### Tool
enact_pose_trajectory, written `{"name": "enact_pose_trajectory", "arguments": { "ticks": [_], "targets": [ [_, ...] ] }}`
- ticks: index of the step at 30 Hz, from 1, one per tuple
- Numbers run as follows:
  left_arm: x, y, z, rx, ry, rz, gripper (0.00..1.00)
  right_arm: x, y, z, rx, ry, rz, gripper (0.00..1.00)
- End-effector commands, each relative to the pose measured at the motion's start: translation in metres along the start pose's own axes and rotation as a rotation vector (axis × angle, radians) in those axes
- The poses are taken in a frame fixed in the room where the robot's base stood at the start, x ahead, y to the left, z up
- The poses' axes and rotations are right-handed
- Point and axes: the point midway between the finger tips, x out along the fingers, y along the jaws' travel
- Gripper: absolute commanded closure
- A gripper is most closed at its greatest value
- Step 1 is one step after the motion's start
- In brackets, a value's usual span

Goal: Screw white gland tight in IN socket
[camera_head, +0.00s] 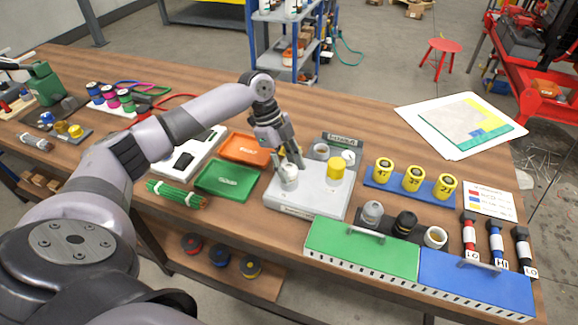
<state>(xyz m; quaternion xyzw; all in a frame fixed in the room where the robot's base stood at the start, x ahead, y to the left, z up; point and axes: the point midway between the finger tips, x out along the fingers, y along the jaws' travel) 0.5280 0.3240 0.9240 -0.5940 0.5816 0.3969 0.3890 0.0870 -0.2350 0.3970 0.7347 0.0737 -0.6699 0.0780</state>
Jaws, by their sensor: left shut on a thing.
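The white gland (288,178) stands upright at the left of the top of a light grey box (308,203). My left gripper (288,161) comes down from above and is shut on the gland's upper part. The fingers hide some of the gland and the socket beneath it, so I cannot tell how deep it sits. A yellow cap (336,168) stands on the same box to the right. The IN marking is too small to read. My right gripper is not in view.
A dark tray (343,139) with round parts lies behind the box. A green case (350,252) and a blue case (475,287) stand in front. Orange (243,148) and green (226,183) trays lie left. Yellow cylinders (414,178) stand right. Bare wood (335,105) is behind.

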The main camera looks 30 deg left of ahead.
Motion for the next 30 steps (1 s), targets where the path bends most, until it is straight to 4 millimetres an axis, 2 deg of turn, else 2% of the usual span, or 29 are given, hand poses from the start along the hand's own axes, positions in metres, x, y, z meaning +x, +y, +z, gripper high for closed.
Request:
{"name": "enact_pose_trajectory", "arguments": {
  "ticks": [5, 9, 14, 22, 30],
  "targets": [
    [-0.0013, -0.001, -0.0019, 0.174, 0.003, 0.074, 0.88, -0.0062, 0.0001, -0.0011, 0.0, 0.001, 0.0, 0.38],
    [-0.0001, -0.001, -0.001, 0.31, 0.001, 0.128, 0.88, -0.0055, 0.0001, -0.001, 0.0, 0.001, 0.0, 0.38],
    [0.0003, -0.0004, -0.0007, 0.381, 0.001, 0.158, 0.88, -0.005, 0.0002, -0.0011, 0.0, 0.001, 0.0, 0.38],
    [0.0009, -0.0008, -0.001, 0.665, 0.001, 0.275, 0.88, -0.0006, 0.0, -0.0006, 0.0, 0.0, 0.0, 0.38],
    [-0.0001, 0.0, -0.0002, 0.725, 0.001, 0.3, 0.88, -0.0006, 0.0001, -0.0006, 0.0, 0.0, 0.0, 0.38]
  ]
}}
